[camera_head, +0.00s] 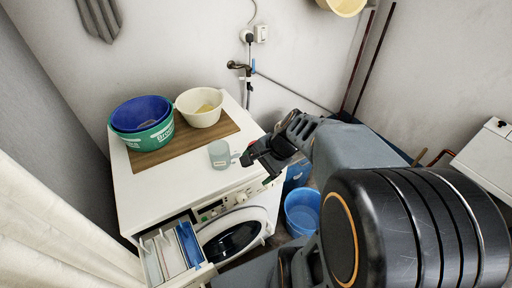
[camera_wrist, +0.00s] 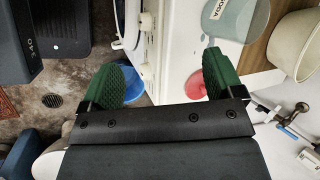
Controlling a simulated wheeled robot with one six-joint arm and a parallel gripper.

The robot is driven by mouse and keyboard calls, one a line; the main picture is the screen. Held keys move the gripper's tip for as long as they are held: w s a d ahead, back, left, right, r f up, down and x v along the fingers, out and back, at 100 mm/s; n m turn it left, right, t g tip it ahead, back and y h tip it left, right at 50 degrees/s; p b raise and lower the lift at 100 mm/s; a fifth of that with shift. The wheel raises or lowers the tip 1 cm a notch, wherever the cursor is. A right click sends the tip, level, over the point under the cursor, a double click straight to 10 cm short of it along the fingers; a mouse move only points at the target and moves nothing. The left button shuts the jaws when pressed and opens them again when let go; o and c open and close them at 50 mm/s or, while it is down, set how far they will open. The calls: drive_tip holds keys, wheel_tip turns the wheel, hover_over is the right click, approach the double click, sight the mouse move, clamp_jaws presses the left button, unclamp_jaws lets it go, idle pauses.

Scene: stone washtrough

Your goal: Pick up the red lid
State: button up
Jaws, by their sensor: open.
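The red lid (camera_wrist: 196,84) lies flat on the white top of the washing machine (camera_wrist: 178,50), near its edge, in the wrist view. The green right finger of my gripper (camera_wrist: 167,82) covers part of it. My gripper is open, with nothing between its two green fingers. The left finger is out beyond the machine's front edge. I cannot make out the lid clearly there.
A wooden board (camera_head: 179,149) bears a blue basin (camera_head: 141,112), a green basin (camera_head: 150,138) and a cream bowl (camera_head: 199,108). The detergent drawer (camera_head: 173,257) is pulled out. A blue bucket (camera_head: 302,212) stands on the floor. The front left of the machine top is clear.

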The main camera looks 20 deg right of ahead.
drive_tip(key=shift+o, duration=1)
drive_tip(key=w+d+f+m+t+y, duration=0.1)
drive_tip(key=w+d+f+m+t, duration=0.1)
drive_tip(key=m, duration=0.6)
drive_tip(key=w+d+t, duration=0.1)
drive_tip(key=w+d, duration=0.1)
drive_tip(key=d, duration=0.1)
drive_tip(key=shift+d+y+b, duration=0.15)
drive_tip(key=shift+y+b, duration=0.15)
drive_tip(key=w+d+f+m+t, duration=0.1)
drive_tip(key=w+d+m+t, duration=0.25)
drive_tip(key=d+m, duration=0.4)
drive_tip(key=shift+m+t+h, duration=0.35)
drive_tip(key=shift+m+h, duration=0.05)
drive_tip(key=shift+m, duration=0.35)
drive_tip(key=x, duration=0.4)
drive_tip(key=b+x, duration=0.1)
drive_tip(key=x, duration=0.1)
drive_tip(key=shift+w+d+f, duration=0.2)
drive_tip(key=shift+f, duration=0.2)
drive_tip(key=shift+x, duration=3.15)
drive_tip(key=shift+c, duration=0.4)
drive_tip(key=c, duration=0.7)
drive_tip(key=shift+o, duration=0.2)
drive_tip(key=shift+r, duration=0.15)
